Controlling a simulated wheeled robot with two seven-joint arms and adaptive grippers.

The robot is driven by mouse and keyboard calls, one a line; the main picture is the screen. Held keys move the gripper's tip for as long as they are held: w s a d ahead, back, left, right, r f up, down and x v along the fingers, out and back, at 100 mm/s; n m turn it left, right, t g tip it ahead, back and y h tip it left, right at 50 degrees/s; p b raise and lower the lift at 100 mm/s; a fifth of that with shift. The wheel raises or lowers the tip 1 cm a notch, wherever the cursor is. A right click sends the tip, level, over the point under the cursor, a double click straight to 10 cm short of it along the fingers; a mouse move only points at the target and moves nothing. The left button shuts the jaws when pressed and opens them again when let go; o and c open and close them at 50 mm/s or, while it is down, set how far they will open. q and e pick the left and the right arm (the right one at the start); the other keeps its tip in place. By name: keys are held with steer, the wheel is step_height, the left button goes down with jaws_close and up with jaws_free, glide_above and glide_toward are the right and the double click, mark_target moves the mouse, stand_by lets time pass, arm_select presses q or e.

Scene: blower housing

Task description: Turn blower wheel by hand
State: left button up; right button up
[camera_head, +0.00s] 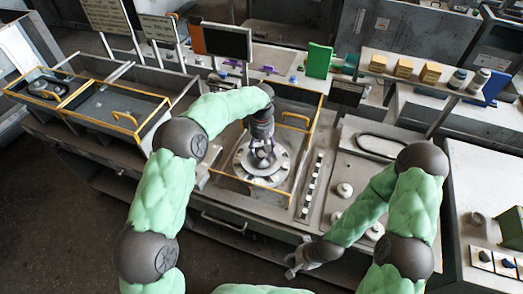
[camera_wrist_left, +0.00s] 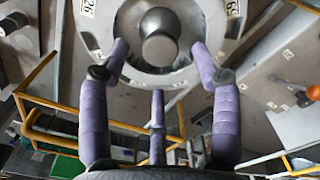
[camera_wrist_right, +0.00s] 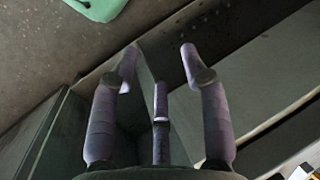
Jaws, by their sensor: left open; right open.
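The blower wheel (camera_head: 246,168) is a round grey disc set in the work surface, inside a yellow-railed bay. In the left wrist view the wheel (camera_wrist_left: 100,28) fills the top, with a domed hub (camera_wrist_left: 159,40) in its middle and number labels on its rim. My left gripper (camera_head: 262,152) is over the wheel, pointing down.
Yellow rails (camera_head: 294,118) stand around the wheel. A strip of small knobs (camera_head: 311,186) and a panel with round knobs (camera_head: 345,190) lie to its right. A dark screen (camera_head: 228,42) stands behind. A yellow-edged tray (camera_head: 120,103) is at left.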

mark_target(262, 153)
arm_select(q)
step_height(262, 153, up, 9)
stand_by(0.3)
steer(key=shift+f, duration=0.1)
